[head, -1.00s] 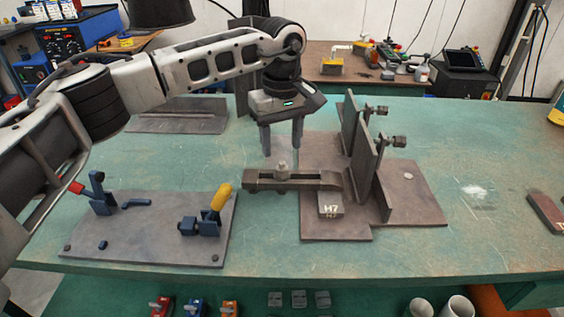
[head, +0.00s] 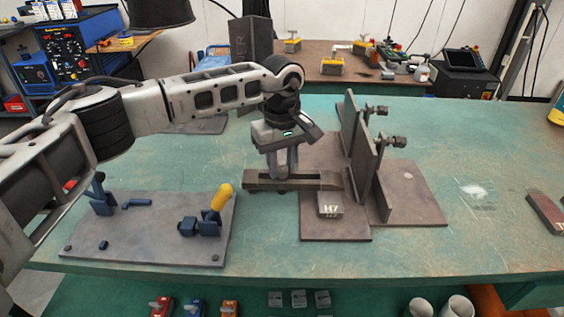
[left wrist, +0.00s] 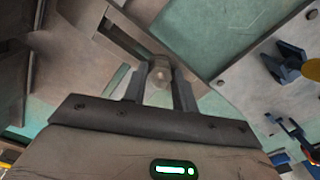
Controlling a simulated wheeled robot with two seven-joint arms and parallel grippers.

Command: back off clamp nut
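The clamp nut (left wrist: 160,70) is a grey hex nut on top of the dark strap clamp bar (head: 323,180). The bar lies flat, reaching from the left over the edge of the brown fixture plate (head: 420,205). My left gripper (head: 283,172) points down over the bar. In the left wrist view its two fingers (left wrist: 160,85) stand on either side of the nut and appear to touch it. In the head view the fingers hide the nut. My right gripper is in neither view.
A block marked H7 (head: 330,205) sits on the fixture plate, beside upright plates with bolts (head: 365,150). A plate with blue toggle clamps and a yellow handle (head: 150,235) lies to the left. The green table (head: 480,240) is clear at the right front.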

